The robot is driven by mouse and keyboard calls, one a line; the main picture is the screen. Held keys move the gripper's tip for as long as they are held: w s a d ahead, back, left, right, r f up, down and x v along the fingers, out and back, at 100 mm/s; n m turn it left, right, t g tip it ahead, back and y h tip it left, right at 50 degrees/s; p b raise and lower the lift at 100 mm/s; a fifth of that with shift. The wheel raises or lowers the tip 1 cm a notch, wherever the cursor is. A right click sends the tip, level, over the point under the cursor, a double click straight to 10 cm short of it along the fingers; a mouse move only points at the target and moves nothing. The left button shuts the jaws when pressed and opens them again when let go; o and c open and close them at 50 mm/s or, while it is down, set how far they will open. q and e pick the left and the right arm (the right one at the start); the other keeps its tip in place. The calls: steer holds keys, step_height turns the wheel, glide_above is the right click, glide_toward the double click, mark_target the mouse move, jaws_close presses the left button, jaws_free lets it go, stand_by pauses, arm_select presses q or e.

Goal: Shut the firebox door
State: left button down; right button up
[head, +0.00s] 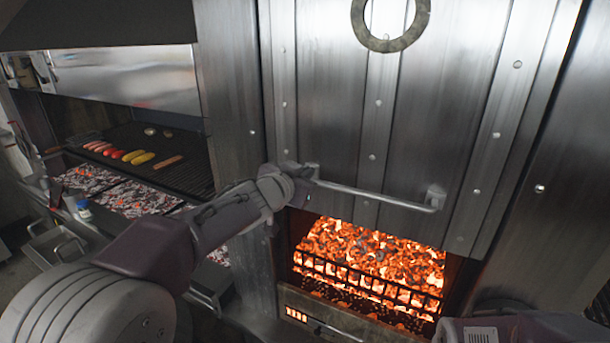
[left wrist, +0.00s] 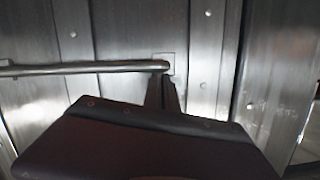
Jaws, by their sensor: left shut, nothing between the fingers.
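The firebox door (head: 330,110) is a riveted steel panel that hangs above the firebox opening (head: 370,265), where glowing coals show. A horizontal bar handle (head: 375,194) runs along the door's lower part; it also shows in the left wrist view (left wrist: 85,67). My left gripper (head: 312,172) is at the handle's left end in the head view. In the left wrist view its fingers (left wrist: 163,92) are shut and empty beside the handle's end mount; I cannot tell whether they touch it. Part of my right arm shows at the bottom right, but its gripper's fingers are out of view.
A black bar grate (head: 365,280) stands before the coals, above a lower drawer front (head: 325,318). At the left a grill (head: 160,155) holds sausages and corn, with coal beds (head: 130,198) below it. A metal ring (head: 390,45) is fixed high on the door.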

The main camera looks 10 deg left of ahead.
arm_select(q)
step_height(320, 180, down, 37)
steer(key=b, duration=3.1)
steer(key=shift+r, duration=0.25)
steer(key=s+a+r+p, duration=0.2)
steer(key=s+r+p, duration=0.45)
steer(key=s, duration=0.35)
steer(key=s+a+f+n+g+y+p, duration=0.2)
steer(key=s+a+f+g, duration=0.1)
steer(key=f, duration=0.5)
steer(key=s+a+f+n+g+y+p, duration=0.2)
steer(key=s+a+f+n+g, duration=0.15)
steer(key=f, duration=0.45)
steer(key=s+f+g, duration=0.3)
steer(key=s+f, duration=0.1)
steer(key=s, duration=0.3)
steer(key=s+f+g, duration=0.4)
steer(key=s, duration=0.3)
steer(key=shift+s+d, duration=0.3)
